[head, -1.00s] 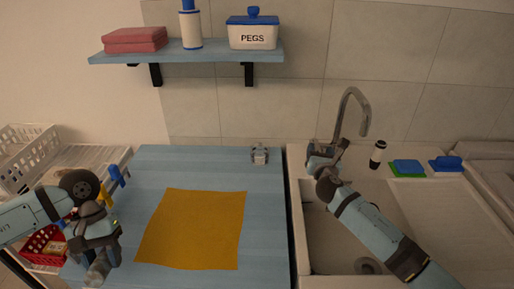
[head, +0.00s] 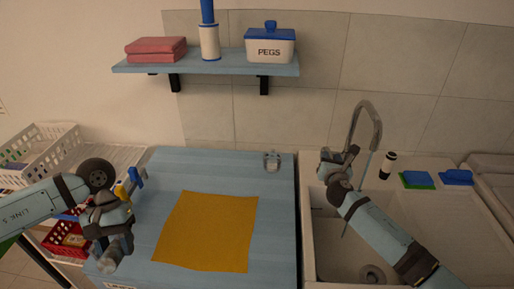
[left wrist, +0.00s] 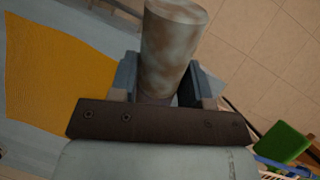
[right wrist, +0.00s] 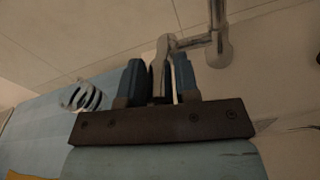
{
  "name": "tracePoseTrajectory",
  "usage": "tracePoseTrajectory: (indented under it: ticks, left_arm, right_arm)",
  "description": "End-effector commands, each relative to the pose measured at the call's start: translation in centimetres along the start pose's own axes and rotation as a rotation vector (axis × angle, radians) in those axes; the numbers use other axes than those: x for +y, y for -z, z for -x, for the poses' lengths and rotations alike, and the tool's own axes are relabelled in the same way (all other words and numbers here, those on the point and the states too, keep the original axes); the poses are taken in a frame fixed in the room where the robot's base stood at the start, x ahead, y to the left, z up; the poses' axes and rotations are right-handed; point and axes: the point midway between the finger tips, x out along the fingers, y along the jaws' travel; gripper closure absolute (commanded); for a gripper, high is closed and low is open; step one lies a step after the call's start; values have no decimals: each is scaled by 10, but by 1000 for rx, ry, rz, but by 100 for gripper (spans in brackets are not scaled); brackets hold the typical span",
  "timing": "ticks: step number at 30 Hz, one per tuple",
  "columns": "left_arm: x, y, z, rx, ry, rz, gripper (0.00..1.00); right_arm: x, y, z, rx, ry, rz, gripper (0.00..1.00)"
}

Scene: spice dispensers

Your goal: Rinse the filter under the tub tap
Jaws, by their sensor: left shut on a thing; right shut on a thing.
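The filter (left wrist: 170,50) is a greyish cylinder with brown stains. My left gripper (head: 112,238) is shut on it, over the table's front left corner; the filter's end shows in the head view (head: 110,259). The tub tap (head: 365,108) is a tall curved metal spout at the back of the tub (head: 308,240). A thin stream of water (head: 364,172) falls from the spout, partly hidden behind my right arm. My right gripper (head: 345,160) is shut on the tap's lever (right wrist: 160,70) at its base. The filter is well left of the stream.
The blue table (head: 200,168) carries an orange cloth (head: 207,232) and a small metallic item (head: 271,161). A dark bottle (head: 387,166), a green and blue sponge (head: 417,180) and a blue item (head: 456,177) stand right of the tap. A shelf (head: 205,65) hangs above the table.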

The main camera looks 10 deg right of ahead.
Motion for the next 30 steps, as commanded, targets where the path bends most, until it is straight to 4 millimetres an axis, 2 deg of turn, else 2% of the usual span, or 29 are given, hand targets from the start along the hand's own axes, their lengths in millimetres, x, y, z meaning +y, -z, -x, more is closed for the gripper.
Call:
tracePoseTrajectory:
  ticks: [5, 6, 9, 20, 23, 30]
  left_arm:
    - [0, 1, -2, 0, 0, 0, 80]
    - [0, 1, -2, 0, 0, 0, 80]
    - [0, 1, -2, 0, 0, 0, 80]
    - [0, 1, -1, 0, 0, 0, 80]
    - [0, 0, -1, 0, 0, 0, 80]
    - [0, 0, 0, 0, 0, 0, 80]
  right_arm:
    - [0, 0, 0, -2, 0, 0, 100]
    - [0, 0, 0, -2, 0, -1, 68]
    - [0, 0, 0, -2, 0, -1, 45]
    - [0, 0, 5, -2, -1, 0, 45]
    - [0, 1, 18, -1, -1, 0, 45]
    - [0, 2, 70, 0, -2, 0, 45]
